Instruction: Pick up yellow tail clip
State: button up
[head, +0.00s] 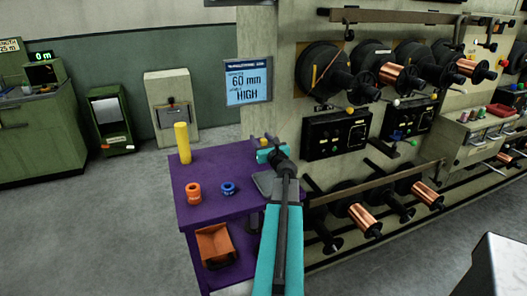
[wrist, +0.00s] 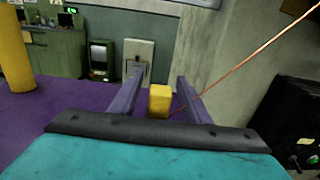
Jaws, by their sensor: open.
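The yellow tail clip (wrist: 159,101) shows in the wrist view as a small yellow block between the two fingers of my gripper (wrist: 159,82), with a gap on each side. My gripper is open. In the head view my gripper (head: 263,138) is over the back right part of the purple table, and a bit of the yellow clip (head: 264,142) shows there. A thin copper wire (wrist: 245,65) slants down from the upper right to near the clip. I cannot tell whether the wire touches it.
On the purple table (head: 206,204) stand a yellow cylinder (head: 183,142), an orange ring (head: 194,193) and a blue ring (head: 229,188). An orange bin (head: 215,245) is on the lower shelf. The machine wall with spools (head: 325,75) rises close on the right. Floor is clear at left.

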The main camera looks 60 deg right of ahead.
jog(key=shift+w+d, duration=0.3)
jog(key=shift+w, duration=0.15)
dwell(0.3)
grip_shut()
jog(key=shift+r, duration=0.15)
jog(key=s+a+r+b, duration=0.2)
jog(key=s+a, duration=0.1)
jog(key=s, duration=0.3)
jog(key=s+a+r+b, duration=0.2)
jog(key=s+a, duration=0.1)
jog(key=s, duration=0.3)
jog(key=shift+s, duration=0.25)
jog(key=b, duration=0.4)
jog(key=shift+s+a+r, duration=0.15)
jog(key=shift+s+a, duration=0.15)
jog(key=shift+s, duration=0.1)
